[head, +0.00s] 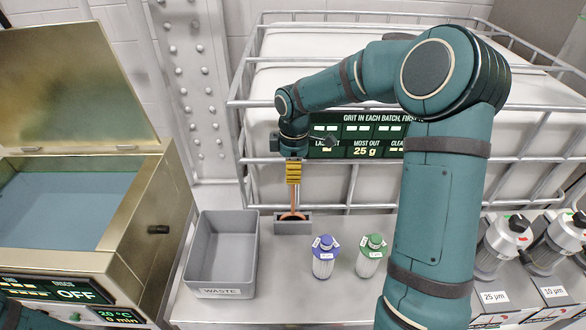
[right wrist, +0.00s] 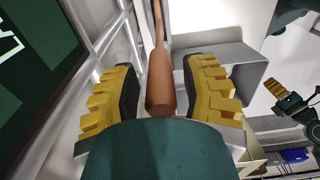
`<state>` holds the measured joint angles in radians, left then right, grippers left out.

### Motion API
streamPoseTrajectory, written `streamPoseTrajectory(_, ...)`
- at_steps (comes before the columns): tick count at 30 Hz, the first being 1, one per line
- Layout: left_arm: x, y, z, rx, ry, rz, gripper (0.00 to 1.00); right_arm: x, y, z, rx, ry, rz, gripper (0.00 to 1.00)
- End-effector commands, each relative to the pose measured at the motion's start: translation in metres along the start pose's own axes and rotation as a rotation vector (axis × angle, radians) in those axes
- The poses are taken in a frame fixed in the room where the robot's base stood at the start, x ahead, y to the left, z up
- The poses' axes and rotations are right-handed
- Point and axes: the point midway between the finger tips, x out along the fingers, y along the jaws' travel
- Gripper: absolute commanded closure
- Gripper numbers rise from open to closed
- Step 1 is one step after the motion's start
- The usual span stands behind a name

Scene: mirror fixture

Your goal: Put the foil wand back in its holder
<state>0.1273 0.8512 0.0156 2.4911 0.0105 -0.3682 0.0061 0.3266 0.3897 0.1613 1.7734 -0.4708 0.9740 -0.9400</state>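The foil wand (head: 294,214) stands about upright, its copper-coloured lower part reaching into the small grey holder (head: 293,228) on the bench. Whether it is fully seated cannot be told. My right gripper (head: 293,182) points down above the holder, around the wand's upper part. In the right wrist view, the wand's brown handle (right wrist: 161,80) lies between the yellow fingers of the right gripper (right wrist: 161,85), with narrow gaps on both sides, so the gripper looks open. My left gripper (right wrist: 277,90) shows small at the right of that view; its opening is unclear.
A grey waste bin (head: 222,290) stands just left of the holder. Purple-capped (head: 323,258) and green-capped (head: 370,257) jars stand to its right. A metal bath with an open lid (head: 75,90) is at left. A caged white tank (head: 420,185) with a dark sign is behind.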

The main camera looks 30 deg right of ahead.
Motion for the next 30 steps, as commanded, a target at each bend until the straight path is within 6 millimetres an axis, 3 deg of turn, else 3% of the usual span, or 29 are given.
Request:
streamPoseTrajectory(11,0.0,0.0,0.0,0.0,0.0,0.0,1.0,-0.009,0.001,0.0,0.0,0.001,0.002,0.57)
streamPoseTrajectory(24,0.0,0.0,0.0,0.0,0.0,0.0,1.0,-0.092,0.001,-0.001,-0.001,0.001,0.004,0.57)
streamPoseTrajectory(30,0.0,0.0,0.0,0.0,0.0,0.0,1.0,-0.115,0.0,0.0,0.001,0.001,0.002,0.57)
